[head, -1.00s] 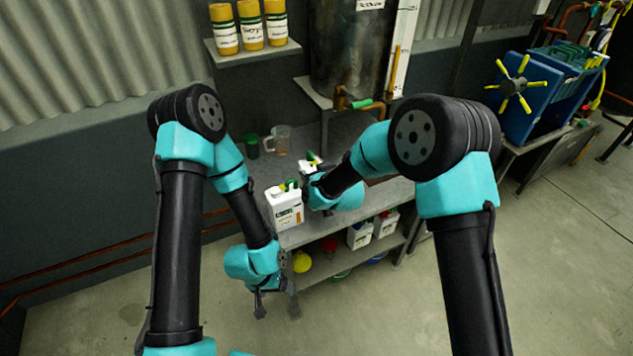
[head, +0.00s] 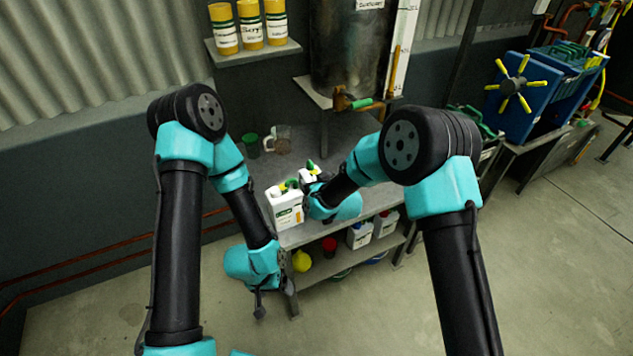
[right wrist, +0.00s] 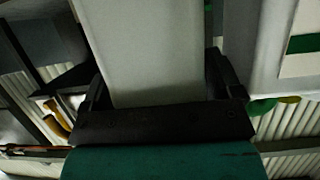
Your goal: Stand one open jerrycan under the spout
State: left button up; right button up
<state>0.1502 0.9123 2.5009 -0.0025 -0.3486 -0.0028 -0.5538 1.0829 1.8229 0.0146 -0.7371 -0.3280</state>
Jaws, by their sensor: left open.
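A white jerrycan (head: 286,212) with a green label and yellow and green on top stands at the bench's front left edge. A second white jerrycan (head: 309,176) with a green top part is just behind it, partly hidden by my right arm. My right gripper (right wrist: 165,95) has its fingers against both sides of a white can body (right wrist: 150,45), seemingly this second one. The labelled can shows beside it in the right wrist view (right wrist: 295,75). The brass spout (head: 343,101) with a green handle sticks out below the tank. My left gripper (head: 277,308) is open and empty, low before the bench.
The grey bench (head: 345,135) has free room below the spout. A green cup (head: 250,146) and a clear jug (head: 280,139) stand at its back left. More white cans (head: 360,235) and a yellow item (head: 301,261) are on the lower shelf.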

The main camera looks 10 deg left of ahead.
jog(key=shift+r, duration=0.15)
jog(key=v, duration=1.2)
dwell(0.5)
jog(key=s+d+f+m+g+h, duration=0.2)
jog(key=d+f+m+h, duration=0.1)
jog(key=d+f, duration=0.75)
jog(key=s+d+f+m+g+h, duration=0.1)
jog(key=s+d+f+m+g, duration=0.2)
jog(key=s+d, duration=0.7)
jog(key=s+d+f+m+g+h, duration=0.1)
jog(key=s+d+f+m+g, duration=0.2)
jog(key=s+d+f, duration=0.5)
jog(key=s+d+g, duration=0.1)
jog(key=d, duration=0.3)
jog(key=shift+s+m+g, duration=0.3)
jog(key=shift+s+m, duration=0.1)
